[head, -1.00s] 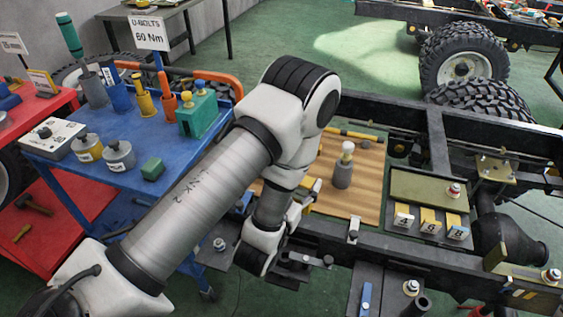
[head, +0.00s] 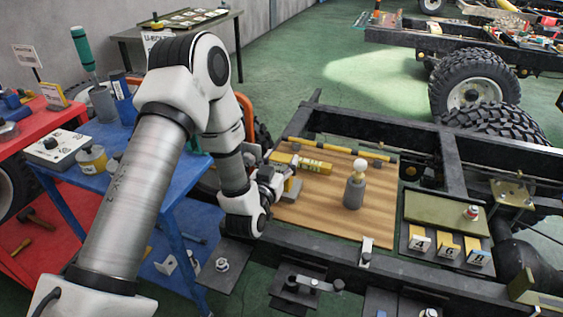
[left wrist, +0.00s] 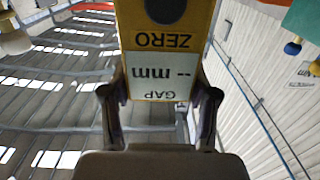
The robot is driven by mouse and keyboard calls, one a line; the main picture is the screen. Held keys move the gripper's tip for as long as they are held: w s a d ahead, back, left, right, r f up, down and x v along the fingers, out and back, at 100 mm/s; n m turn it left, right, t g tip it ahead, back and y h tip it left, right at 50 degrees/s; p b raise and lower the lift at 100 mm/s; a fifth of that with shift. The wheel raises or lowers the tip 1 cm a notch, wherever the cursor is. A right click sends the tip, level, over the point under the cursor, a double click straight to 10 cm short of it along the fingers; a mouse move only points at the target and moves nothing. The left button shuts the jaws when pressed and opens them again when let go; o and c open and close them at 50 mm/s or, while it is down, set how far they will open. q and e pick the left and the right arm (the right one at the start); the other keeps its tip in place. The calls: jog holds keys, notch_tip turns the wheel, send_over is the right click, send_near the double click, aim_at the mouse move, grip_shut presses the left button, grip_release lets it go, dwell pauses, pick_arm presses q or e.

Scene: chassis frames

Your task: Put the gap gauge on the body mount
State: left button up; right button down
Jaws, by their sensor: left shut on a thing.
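The gap gauge is a yellow body (head: 302,162) with dark lettering, near the upper left of the wooden board in the head view. In the left wrist view the gauge (left wrist: 160,78) fills the top centre; its ZERO and GAP mm labels appear upside down. My left gripper (head: 279,180) is shut on it, with a finger on each side in the wrist view. Flat dark brackets on the near frame rail, one with a bolt (head: 222,265) and one with a clamp-like part (head: 312,284), show in the head view. I cannot tell which is the body mount. My right gripper is not in view.
The wooden board (head: 310,218) lies across the chassis frame and carries a grey cylinder with a pale knob (head: 354,190). A blue trolley (head: 75,180) is at left.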

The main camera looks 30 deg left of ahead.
pick_arm(q)
jog(key=w+a+f, duration=0.2)
jog(key=w, duration=0.1)
jog(key=w+f, duration=0.1)
jog(key=shift+w+a+f+p, duration=0.3)
jog(key=shift+w+a+f, duration=0.05)
jog(key=shift+w+a, duration=0.05)
jog(key=shift+s, duration=0.1)
jog(key=shift+f, duration=0.15)
jog(key=o, duration=1.4)
